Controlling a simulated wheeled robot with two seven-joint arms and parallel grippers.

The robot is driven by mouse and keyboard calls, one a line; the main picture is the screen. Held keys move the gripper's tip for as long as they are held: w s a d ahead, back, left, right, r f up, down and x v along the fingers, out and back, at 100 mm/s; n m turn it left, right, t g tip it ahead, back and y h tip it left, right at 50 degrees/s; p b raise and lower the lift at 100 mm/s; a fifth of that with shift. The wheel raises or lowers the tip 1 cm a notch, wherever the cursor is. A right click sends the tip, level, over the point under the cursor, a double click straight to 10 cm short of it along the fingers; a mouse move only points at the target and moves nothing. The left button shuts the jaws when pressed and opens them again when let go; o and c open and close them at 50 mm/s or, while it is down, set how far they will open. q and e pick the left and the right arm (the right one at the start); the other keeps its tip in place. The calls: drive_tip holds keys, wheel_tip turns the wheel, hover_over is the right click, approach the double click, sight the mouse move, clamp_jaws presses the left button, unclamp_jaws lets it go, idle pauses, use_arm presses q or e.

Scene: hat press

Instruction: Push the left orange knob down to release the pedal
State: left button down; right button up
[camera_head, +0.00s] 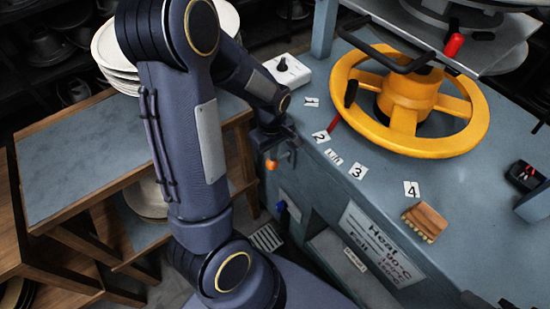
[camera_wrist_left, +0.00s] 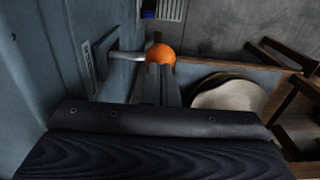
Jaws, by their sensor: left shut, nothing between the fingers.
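The orange knob (camera_head: 271,164) sits on the left side of the blue-grey press (camera_head: 330,170), just below my left gripper (camera_head: 275,145). In the left wrist view the orange knob (camera_wrist_left: 161,54) is a ball on the end of a grey metal lever (camera_wrist_left: 125,56) that comes out of the press side. My left gripper (camera_wrist_left: 157,72) is shut and empty, its fingertips right at the knob and overlapping its near edge. I cannot tell for certain whether they touch. The pedal cannot be made out clearly. My right gripper is not in view.
A yellow handwheel (camera_head: 405,140) with a red-tipped lever (camera_head: 453,45) stands on the press. A brush (camera_head: 424,222) lies near label 4. A wooden shelf table (camera_head: 75,150) and stacked pale hats (camera_head: 110,50) stand left of the press. A blue knob (camera_head: 281,206) is lower on its side.

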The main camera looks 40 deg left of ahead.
use_arm(q)
drive_tip(key=shift+f+b, duration=1.6)
drive_tip(key=shift+f, duration=0.55)
drive_tip(key=shift+r, duration=0.15)
wheel_tip(320, 180, up, 8)
drive_tip(key=p, duration=0.7)
